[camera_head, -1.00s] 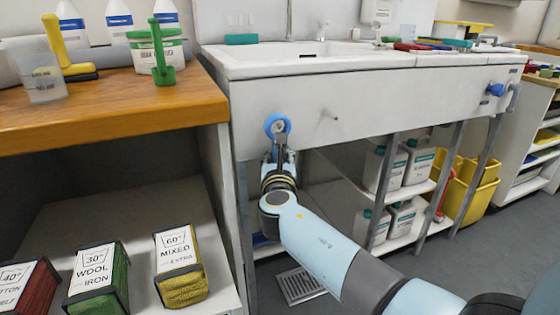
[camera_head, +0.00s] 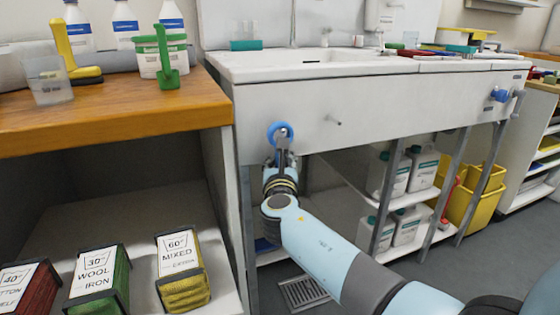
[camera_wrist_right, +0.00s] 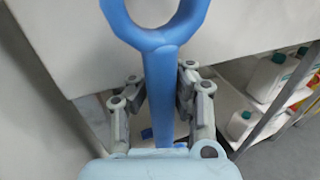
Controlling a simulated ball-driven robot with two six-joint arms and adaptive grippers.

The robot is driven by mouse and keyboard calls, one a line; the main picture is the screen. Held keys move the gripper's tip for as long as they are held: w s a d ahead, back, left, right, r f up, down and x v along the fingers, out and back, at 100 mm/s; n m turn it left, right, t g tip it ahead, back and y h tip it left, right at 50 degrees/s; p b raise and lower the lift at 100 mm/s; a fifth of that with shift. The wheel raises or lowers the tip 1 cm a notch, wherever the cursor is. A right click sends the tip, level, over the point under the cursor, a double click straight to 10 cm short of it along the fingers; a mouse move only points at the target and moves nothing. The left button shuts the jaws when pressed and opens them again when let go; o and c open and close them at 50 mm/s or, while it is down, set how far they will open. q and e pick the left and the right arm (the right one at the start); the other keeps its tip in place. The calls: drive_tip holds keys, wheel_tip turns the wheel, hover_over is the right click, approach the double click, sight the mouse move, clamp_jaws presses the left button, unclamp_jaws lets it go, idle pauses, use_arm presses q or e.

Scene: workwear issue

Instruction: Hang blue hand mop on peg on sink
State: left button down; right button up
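The blue hand mop shows its ring (camera_head: 280,131) in front of the white sink's (camera_head: 400,105) front panel, near its left end. My right gripper (camera_head: 283,153) is just below the ring. In the right wrist view the fingers (camera_wrist_right: 160,90) lie on both sides of the blue handle (camera_wrist_right: 160,100), shut on it, with the ring upward. The mop's lower end is hidden. A small peg (camera_head: 334,121) sticks out of the panel to the right of the ring; the ring is apart from it. My left gripper is not in view.
Another blue item (camera_head: 498,95) is at the panel's right end. Below the sink are metal legs, a shelf with white jugs (camera_head: 422,168) and a yellow bucket (camera_head: 475,195). A wooden counter (camera_head: 120,115) with bottles stands close on the left.

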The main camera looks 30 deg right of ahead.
drive_tip(key=shift+o, duration=1.1)
drive_tip(key=shift+w+f, duration=0.1)
drive_tip(key=shift+f, duration=0.05)
drive_tip(key=o, duration=0.3)
drive_tip(key=v, duration=1.2)
